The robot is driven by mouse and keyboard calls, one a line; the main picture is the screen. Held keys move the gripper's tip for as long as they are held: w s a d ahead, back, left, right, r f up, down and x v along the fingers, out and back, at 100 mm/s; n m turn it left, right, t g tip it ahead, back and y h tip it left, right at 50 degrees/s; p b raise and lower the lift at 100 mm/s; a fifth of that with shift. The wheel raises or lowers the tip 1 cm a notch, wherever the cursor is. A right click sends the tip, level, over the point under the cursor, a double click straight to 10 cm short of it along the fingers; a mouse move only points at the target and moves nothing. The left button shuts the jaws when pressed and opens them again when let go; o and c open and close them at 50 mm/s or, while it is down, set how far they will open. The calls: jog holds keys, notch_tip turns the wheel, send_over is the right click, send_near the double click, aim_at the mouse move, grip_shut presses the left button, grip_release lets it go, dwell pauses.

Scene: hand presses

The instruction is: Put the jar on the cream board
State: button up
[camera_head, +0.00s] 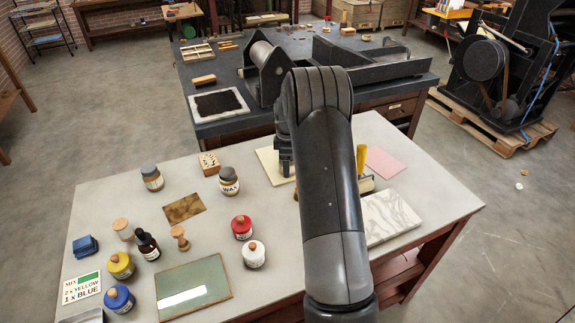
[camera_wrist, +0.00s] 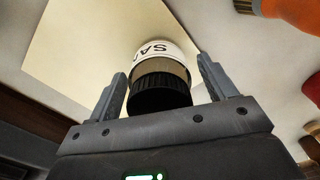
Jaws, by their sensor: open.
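A jar (camera_wrist: 160,88) with a black ribbed lid and a white label showing the letters "SA" is between my gripper's fingers in the wrist view. The fingers stand apart, one on each side of it. Its base end lies over the cream board (camera_wrist: 75,50), and it looks to be standing there, though the contact is hard to see. In the head view the cream board (camera_head: 268,163) is partly covered by my arm. My gripper (camera_head: 286,172) is low over the board there, and the jar is hidden behind it.
A wax jar (camera_head: 229,183), a wooden block (camera_head: 209,163) and another jar (camera_head: 152,178) stand left of the board. A yellow-handled tool (camera_head: 361,158), a pink sheet (camera_head: 384,162) and a marbled slab (camera_head: 388,218) are on the right. Ink pots stand nearer the front.

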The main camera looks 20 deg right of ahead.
notch_tip(320, 180, up, 10)
jog(key=shift+r, duration=0.25)
jog(key=s+a+r+m+t, duration=0.1)
jog(key=s+a+r+m, duration=0.2)
jog(key=s+a+r, duration=0.45)
jog(key=s+a+r+m+t, duration=0.2)
jog(key=s+a+r+m, duration=0.15)
jog(key=s+r, duration=0.6)
jog(key=s+a+m+t, duration=0.1)
jog(key=s+a+m, duration=0.2)
jog(key=s, duration=0.7)
jog(key=s+a+f+m+t, duration=0.1)
jog(key=s+a+m, duration=0.2)
jog(key=s, duration=0.8)
jog(key=shift+s+f+t, duration=0.2)
jog(key=shift+s+t, duration=0.05)
jog(key=shift+t, duration=0.05)
